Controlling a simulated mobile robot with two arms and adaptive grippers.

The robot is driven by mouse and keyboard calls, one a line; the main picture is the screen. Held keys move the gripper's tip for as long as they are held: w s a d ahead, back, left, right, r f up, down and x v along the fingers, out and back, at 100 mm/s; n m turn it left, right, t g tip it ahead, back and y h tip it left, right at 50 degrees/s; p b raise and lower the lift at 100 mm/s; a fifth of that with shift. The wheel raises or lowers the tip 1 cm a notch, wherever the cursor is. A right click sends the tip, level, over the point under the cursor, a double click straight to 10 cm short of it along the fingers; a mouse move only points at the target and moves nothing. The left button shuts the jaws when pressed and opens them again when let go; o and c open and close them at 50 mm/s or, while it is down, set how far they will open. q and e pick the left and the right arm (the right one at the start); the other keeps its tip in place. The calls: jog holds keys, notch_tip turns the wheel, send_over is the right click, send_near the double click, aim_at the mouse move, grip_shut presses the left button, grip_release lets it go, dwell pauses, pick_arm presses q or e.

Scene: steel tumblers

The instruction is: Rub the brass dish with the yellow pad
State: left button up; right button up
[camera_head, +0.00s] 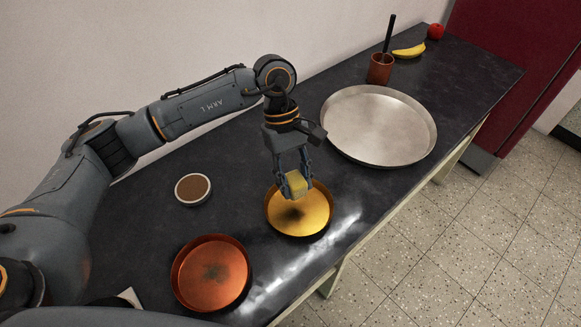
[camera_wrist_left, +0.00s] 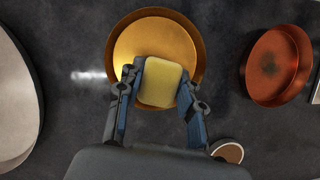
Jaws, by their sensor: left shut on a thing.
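The brass dish (camera_head: 305,222) is a round golden pan on the dark counter, with a dark smudge near its middle in the head view. It also shows in the left wrist view (camera_wrist_left: 156,25). My left gripper (camera_head: 296,184) is over the far part of the dish, shut on the yellow pad (camera_head: 298,186). In the left wrist view the pad (camera_wrist_left: 160,82) sits between the two fingers and hides part of the dish. I cannot tell whether the pad touches the dish. My right gripper is not in view.
A copper dish (camera_head: 222,285) with a dark patch stands to the left of the brass dish. A small brown-filled bowl (camera_head: 193,189), a large steel tray (camera_head: 375,130), a brown cup (camera_head: 380,68), a banana (camera_head: 408,51) and a red fruit (camera_head: 436,31) stand on the counter (camera_head: 150,235).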

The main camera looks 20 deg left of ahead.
pick_arm(q)
jog(key=shift+r+p, duration=0.4)
jog(key=shift+r, duration=1)
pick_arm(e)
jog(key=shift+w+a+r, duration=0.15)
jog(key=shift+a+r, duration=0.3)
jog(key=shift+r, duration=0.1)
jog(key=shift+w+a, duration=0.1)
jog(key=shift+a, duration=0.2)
